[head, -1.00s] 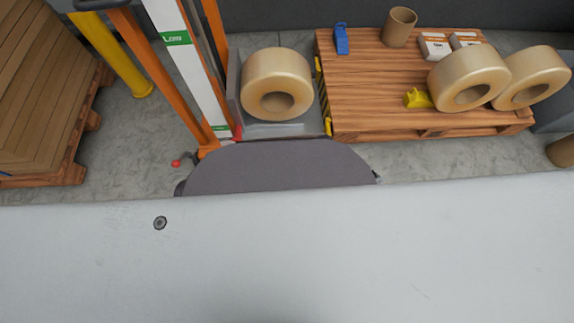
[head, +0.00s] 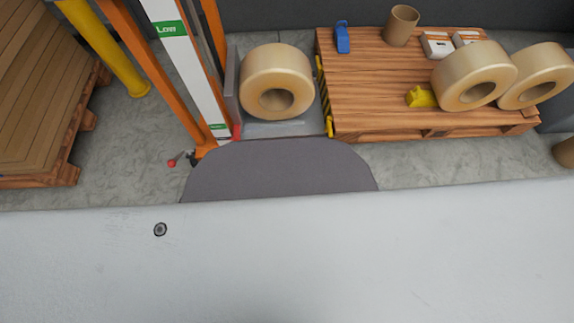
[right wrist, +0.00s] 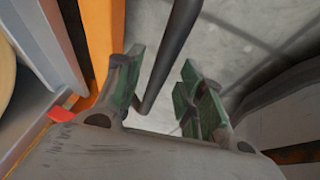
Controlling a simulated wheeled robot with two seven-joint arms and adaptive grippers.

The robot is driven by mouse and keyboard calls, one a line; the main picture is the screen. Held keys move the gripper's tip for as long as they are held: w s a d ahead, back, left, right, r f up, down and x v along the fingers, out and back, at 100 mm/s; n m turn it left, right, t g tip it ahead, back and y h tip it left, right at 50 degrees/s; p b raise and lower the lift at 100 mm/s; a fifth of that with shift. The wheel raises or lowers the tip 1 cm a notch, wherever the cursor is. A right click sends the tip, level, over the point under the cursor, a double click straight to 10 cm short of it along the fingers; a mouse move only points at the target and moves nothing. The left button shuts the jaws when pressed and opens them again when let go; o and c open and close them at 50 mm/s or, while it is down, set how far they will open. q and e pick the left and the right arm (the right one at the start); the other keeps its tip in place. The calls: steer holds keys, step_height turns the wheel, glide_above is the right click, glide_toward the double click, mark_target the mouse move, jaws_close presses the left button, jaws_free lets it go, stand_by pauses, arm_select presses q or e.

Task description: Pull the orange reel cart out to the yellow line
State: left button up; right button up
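The orange reel cart (head: 130,35) stands at the upper left in the head view, with orange posts, a white mast panel and a large tan reel (head: 276,81) on its low platform. Its top runs out of the frame. In the right wrist view, my right gripper (right wrist: 162,92) is open, its green-padded fingers apart. A dark bar (right wrist: 172,55) runs between the fingers, closer to the left one; I cannot tell whether they touch. An orange cart post (right wrist: 103,40) is beside it. My left gripper is not in view. No yellow floor line shows.
A wooden pallet (head: 375,95) with two reels, a cardboard tube (head: 401,25) and small dispensers stands right of the cart. A yellow post (head: 112,55) and a stacked pallet (head: 35,90) stand at the left. Grey floor (head: 120,175) is clear between that stack and the cart.

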steer(key=shift+f, duration=0.15)
steer(key=shift+a, duration=0.1)
jaws_close()
stand_by(0.3)
